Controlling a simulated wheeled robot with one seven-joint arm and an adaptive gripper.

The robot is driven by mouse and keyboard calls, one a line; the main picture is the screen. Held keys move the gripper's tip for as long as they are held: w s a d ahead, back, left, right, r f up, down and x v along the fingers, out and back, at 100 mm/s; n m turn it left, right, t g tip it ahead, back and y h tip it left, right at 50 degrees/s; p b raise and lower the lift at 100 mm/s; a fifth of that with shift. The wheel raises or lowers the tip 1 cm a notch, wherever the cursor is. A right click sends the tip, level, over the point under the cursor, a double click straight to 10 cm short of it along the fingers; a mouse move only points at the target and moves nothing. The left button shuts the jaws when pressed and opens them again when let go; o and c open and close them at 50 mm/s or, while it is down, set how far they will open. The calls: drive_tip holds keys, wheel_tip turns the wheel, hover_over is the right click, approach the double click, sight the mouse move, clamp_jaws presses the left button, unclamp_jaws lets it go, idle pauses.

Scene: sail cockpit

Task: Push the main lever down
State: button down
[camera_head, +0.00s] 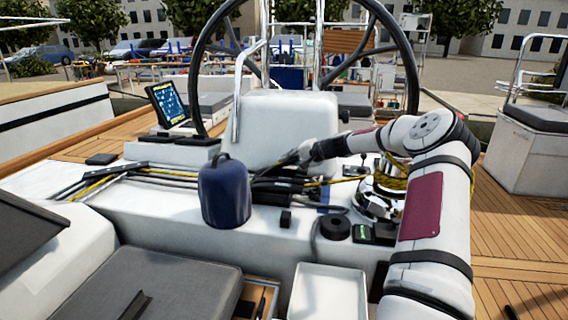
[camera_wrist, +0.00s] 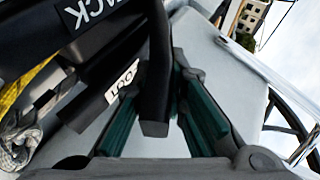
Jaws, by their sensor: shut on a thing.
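My gripper (camera_head: 290,158) reaches in from the right over the bank of black levers on the white cockpit console. In the wrist view, the green-padded fingers of my gripper (camera_wrist: 179,88) are closed in on a black lever (camera_wrist: 156,95), whose end points toward the palm. Another black lever (camera_wrist: 92,42) at the upper left has a label ending in "ACK". I cannot read the word "main" on any of them. In the head view the held lever is too small to tell apart.
A dark blue covered winch (camera_head: 224,192) stands left of the levers. A bare metal winch (camera_head: 376,194) with yellow rope is close to my arm on the right. The steering wheel (camera_head: 400,60) and white pedestal (camera_head: 283,125) rise behind. Ropes run left across the console.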

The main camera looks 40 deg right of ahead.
drive_tip(key=shift+s+f, duration=0.2)
drive_tip(key=shift+f, duration=0.15)
drive_tip(key=c, duration=1.6)
unclamp_jaws()
drive_tip(key=shift+d+r, duration=0.1)
drive_tip(key=shift+s+r, duration=0.1)
drive_tip(key=v, duration=0.7)
drive_tip(key=shift+s, duration=0.1)
drive_tip(key=f+p+v, duration=0.1)
drive_tip(key=p+v, duration=0.5)
drive_tip(key=v, duration=0.9)
drive_tip(key=shift+s+d+f+p, duration=0.2)
drive_tip(key=shift+s+d+p, duration=0.2)
drive_tip(key=shift+s, duration=0.25)
